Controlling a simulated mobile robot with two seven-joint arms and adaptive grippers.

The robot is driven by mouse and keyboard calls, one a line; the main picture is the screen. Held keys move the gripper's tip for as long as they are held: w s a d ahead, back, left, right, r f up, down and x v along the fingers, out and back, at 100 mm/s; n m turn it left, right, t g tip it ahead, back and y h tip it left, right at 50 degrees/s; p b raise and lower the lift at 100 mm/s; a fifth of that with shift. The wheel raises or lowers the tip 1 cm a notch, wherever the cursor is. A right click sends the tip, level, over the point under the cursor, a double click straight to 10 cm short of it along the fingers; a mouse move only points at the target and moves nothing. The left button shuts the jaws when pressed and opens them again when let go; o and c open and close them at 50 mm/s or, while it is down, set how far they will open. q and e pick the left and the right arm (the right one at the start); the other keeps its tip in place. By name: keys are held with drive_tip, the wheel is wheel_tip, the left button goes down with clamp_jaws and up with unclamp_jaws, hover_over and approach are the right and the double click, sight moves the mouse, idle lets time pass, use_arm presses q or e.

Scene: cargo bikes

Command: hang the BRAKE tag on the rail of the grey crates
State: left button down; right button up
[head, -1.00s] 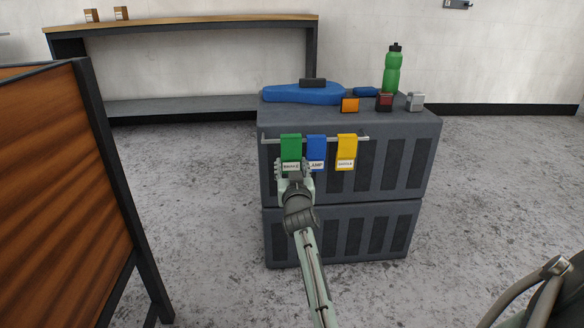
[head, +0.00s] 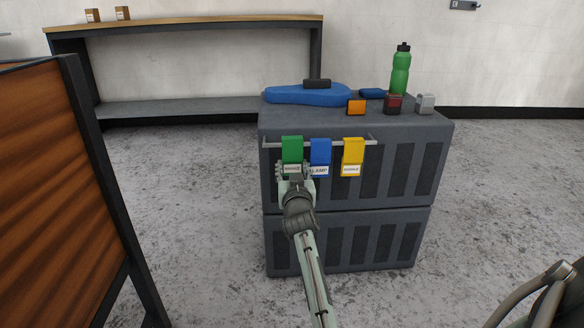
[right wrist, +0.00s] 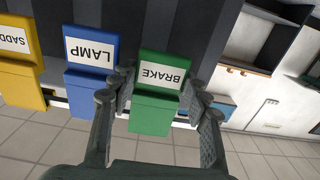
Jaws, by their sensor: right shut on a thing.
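The green BRAKE tag (head: 292,149) is at the left end of the rail (head: 370,141) on the front of the grey crates (head: 349,240). Its top is at rail height, beside the blue LAMP tag (head: 320,150) and the yellow SADDLE tag (head: 353,151). My right gripper (head: 294,171) is shut on the lower part of the BRAKE tag. The right wrist view shows the green tag (right wrist: 152,115) between the fingers of my gripper (right wrist: 160,105), its label upside down. The head view does not clearly show whether the tag's loop sits over the rail. My left gripper is out of view.
On the crates are a blue case (head: 305,96), a green bottle (head: 400,70), an orange block (head: 356,107), a dark red block (head: 393,104) and a grey block (head: 425,104). A wooden panel (head: 55,190) stands at left. A bench (head: 190,25) is behind.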

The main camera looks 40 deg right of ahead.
drive_tip(key=shift+f, duration=0.15)
drive_tip(key=o, duration=1.2)
drive_tip(key=shift+c, duration=0.2)
